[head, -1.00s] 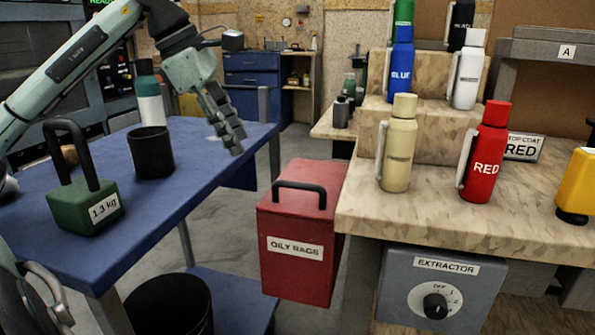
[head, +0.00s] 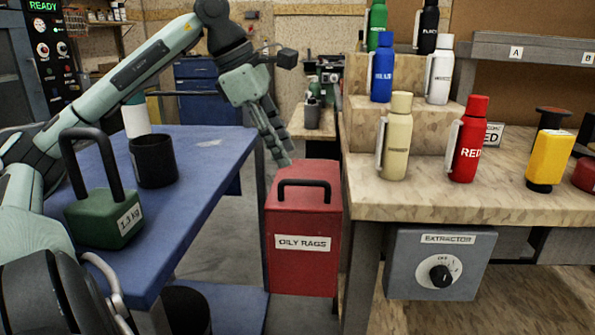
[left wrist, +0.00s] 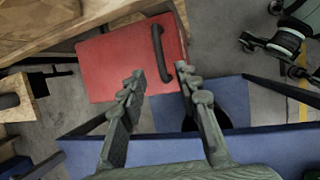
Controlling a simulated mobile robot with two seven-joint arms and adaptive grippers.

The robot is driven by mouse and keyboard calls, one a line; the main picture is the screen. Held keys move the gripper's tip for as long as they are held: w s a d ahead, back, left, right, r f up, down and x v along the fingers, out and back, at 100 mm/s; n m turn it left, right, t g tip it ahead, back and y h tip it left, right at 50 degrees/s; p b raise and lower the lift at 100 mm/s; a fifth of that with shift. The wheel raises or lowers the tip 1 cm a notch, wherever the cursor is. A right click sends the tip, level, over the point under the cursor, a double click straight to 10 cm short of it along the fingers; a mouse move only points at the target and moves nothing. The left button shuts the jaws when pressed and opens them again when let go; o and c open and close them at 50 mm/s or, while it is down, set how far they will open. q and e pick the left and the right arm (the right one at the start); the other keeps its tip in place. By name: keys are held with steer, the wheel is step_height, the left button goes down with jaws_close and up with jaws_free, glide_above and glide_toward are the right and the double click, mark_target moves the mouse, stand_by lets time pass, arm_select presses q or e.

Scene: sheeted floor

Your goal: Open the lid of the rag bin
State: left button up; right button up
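The red rag bin (head: 303,265), labelled OILY RAGS, stands between the blue table and the wooden workbench. Its lid is closed and has a black bar handle (head: 304,183) on top. My left gripper (head: 285,160) hangs above the far left part of the lid, pointing down. In the left wrist view its two fingers (left wrist: 158,80) are spread apart with nothing between them. There the bin's red lid (left wrist: 115,62) and its handle (left wrist: 162,53) lie beyond the fingertips, the handle nearer the right finger. My right gripper does not show.
The blue table (head: 205,170) at left carries a green 1.3 kg weight (head: 105,218) and a dark cup (head: 154,160). The wooden workbench (head: 440,202) at right holds several bottles, with the extractor box (head: 440,263) below its top. Grey floor shows beside the bin.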

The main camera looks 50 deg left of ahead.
mark_target(294, 181)
arm_select(q)
steer(key=x, duration=0.6)
steer(key=shift+c, duration=0.5)
jaws_close()
